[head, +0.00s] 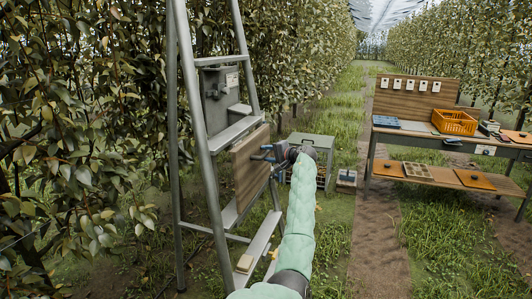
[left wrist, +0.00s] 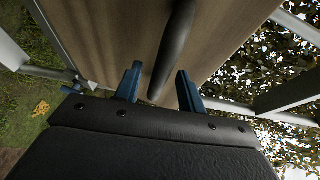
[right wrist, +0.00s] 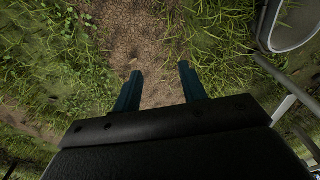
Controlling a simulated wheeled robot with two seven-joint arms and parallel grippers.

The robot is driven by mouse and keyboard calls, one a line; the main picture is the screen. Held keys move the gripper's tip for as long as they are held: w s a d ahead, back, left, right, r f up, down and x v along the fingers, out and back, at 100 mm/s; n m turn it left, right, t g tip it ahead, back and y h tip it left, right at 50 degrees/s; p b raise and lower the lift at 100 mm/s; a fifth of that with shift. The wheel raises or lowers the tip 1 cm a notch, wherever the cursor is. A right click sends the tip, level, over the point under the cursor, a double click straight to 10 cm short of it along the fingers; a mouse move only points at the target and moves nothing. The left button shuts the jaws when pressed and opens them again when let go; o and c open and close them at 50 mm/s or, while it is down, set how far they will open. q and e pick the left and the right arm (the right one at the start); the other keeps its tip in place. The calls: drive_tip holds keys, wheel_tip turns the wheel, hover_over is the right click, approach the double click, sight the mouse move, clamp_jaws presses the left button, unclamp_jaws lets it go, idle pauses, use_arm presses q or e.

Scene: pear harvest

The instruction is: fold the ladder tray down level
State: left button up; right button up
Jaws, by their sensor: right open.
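The ladder tray (head: 250,168) is a brown wooden board on the ladder (head: 205,150). It hangs steeply, near upright, below a grey step. In the left wrist view the board (left wrist: 100,40) fills the middle, with a dark rod-like handle (left wrist: 174,50) across it. My left gripper (head: 262,154) is at the board's face. Its blue fingers (left wrist: 158,88) are apart, with the handle's near end between them in that view; I cannot tell whether they touch it. My right gripper (right wrist: 160,88) is open and empty above bare soil and grass.
A grey crate (head: 312,146) stands on the grass behind the left gripper. A workbench (head: 440,145) with an orange basket (head: 455,122) stands at the right. Leafy trees (head: 70,120) are close on the left. A dirt path (head: 380,240) between ladder and bench is clear.

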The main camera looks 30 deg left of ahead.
use_arm(q)
drive_tip(key=shift+w+a+f, duration=0.1)
drive_tip(key=shift+a+f, duration=0.1)
drive_tip(key=shift+a, duration=0.5)
use_arm(e)
drive_tip(key=shift+s+d+f, duration=0.1)
drive_tip(key=shift+s+f, duration=0.1)
drive_tip(key=shift+f, duration=0.85)
use_arm(q)
clamp_jaws()
drive_tip(key=shift+f, duration=0.1)
